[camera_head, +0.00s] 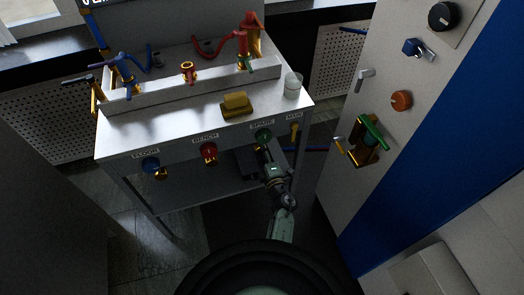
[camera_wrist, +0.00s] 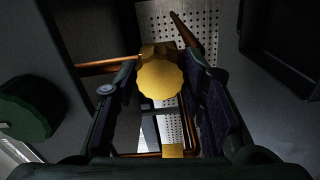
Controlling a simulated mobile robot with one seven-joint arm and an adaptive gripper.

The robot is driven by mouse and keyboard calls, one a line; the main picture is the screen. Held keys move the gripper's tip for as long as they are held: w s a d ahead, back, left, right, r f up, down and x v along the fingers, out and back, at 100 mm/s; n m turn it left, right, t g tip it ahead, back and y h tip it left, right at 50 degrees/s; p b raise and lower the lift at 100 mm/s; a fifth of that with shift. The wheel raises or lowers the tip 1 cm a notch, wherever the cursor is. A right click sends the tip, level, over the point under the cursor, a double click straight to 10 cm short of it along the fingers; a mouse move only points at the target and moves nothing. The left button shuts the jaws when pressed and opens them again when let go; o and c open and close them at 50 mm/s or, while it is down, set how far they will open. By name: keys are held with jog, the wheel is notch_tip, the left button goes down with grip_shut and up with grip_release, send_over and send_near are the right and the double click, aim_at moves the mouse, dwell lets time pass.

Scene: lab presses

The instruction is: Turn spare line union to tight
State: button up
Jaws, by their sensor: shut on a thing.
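The spare line union shows in the wrist view as a brass nut with a scalloped rim (camera_wrist: 160,78), between the fingertips of my gripper (camera_wrist: 163,76). The two dark fingers stand at its left and right sides, shut on it. In the head view my gripper (camera_head: 266,156) reaches up to the front panel just below the green SPARE knob (camera_head: 263,136). The union is mostly hidden by my gripper there. How tight the union is cannot be told.
The same panel carries a blue FLOOR knob (camera_head: 151,164), a red BENCH knob (camera_head: 208,150) and a brass MAIN fitting (camera_head: 294,131). A white cabinet (camera_head: 385,45) with knobs stands close at right.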

jog(key=shift+r, duration=0.1)
dwell(0.3)
jog(key=o, duration=1.1)
jog(key=shift+o, duration=0.2)
jog(key=shift+s, duration=0.1)
jog(key=v, duration=1.1)
jog(key=shift+s, duration=0.35)
jog(key=shift+d, duration=0.2)
